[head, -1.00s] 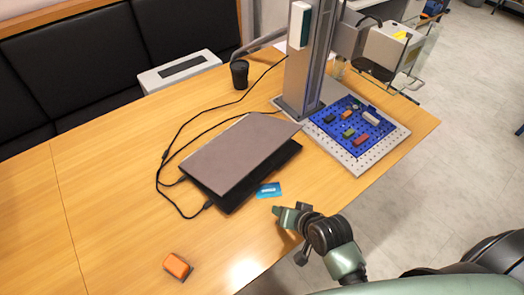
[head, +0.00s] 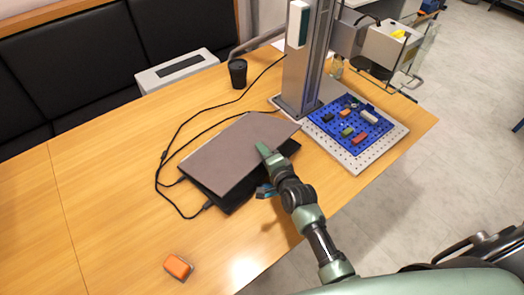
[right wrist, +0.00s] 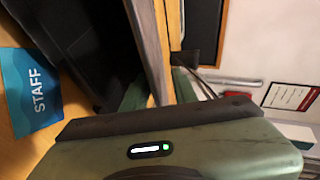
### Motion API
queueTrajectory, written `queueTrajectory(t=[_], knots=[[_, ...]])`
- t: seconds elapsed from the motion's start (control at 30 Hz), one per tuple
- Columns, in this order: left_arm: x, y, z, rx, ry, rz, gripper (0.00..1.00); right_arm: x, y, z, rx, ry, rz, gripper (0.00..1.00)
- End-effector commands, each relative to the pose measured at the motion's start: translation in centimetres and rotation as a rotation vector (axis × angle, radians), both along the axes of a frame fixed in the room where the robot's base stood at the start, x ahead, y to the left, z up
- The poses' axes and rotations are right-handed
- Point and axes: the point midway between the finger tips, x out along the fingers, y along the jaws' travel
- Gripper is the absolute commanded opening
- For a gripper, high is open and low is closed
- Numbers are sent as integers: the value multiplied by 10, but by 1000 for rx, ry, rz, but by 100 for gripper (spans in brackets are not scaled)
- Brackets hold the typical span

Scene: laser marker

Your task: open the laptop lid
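The laptop lies on the wooden table with its grey-brown lid (head: 225,150) raised at a small angle over the black base (head: 232,205). My right gripper (head: 268,160) is at the lid's front edge, with one green finger above the lid and the other hidden below. In the right wrist view the lid (right wrist: 151,45) shows edge-on between the two green fingers (right wrist: 160,92). The fingers stand apart, with a little gap beside the lid; firm contact is not visible. The dark laptop base (right wrist: 75,45) is at the left there. My left gripper is not in view.
A blue STAFF card (right wrist: 28,90) lies by the laptop, mostly covered by my gripper in the head view. Cables run behind the laptop. A black cup (head: 238,73), a metal column (head: 303,70) and a blue pegboard (head: 345,128) stand beyond. An orange block (head: 178,267) lies front left.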

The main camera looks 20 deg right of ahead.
Motion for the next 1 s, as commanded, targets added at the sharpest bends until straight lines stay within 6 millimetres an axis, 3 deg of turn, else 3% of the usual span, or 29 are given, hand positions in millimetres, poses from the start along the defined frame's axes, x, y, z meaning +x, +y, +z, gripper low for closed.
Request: queueTrajectory(t=[0.37,0.4,0.5,1.0], knots=[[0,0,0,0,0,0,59,9,1,-3,-2,1,1,28],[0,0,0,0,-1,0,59,9,1,-3,-2,1,1,25],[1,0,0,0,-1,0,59,9,1,-3,-2,1,1,0],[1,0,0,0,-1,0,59,9,1,-3,-2,0,1,0]])
